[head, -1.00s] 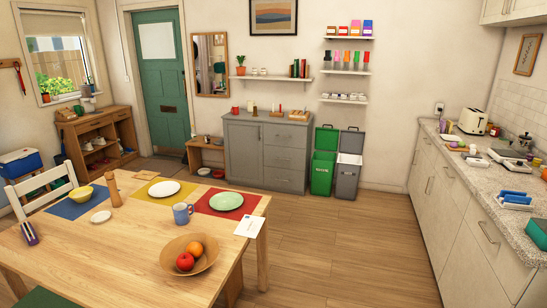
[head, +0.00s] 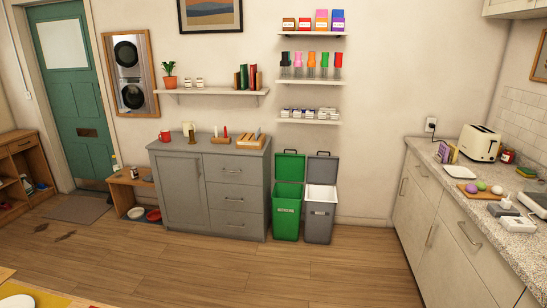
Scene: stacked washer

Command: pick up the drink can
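I cannot make out a drink can for certain in the head view. A small red item (head: 165,136) stands at the left end of the grey cabinet top (head: 185,147); it looks like a mug. My gripper is not in view.
A green bin (head: 286,215) and a grey bin (head: 319,222) stand with lids up beside the cabinet. A counter (head: 515,240) with a toaster (head: 479,143) runs along the right. A low bench (head: 125,182) stands left of the cabinet. A table corner (head: 20,290) shows lower left. The middle floor is clear.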

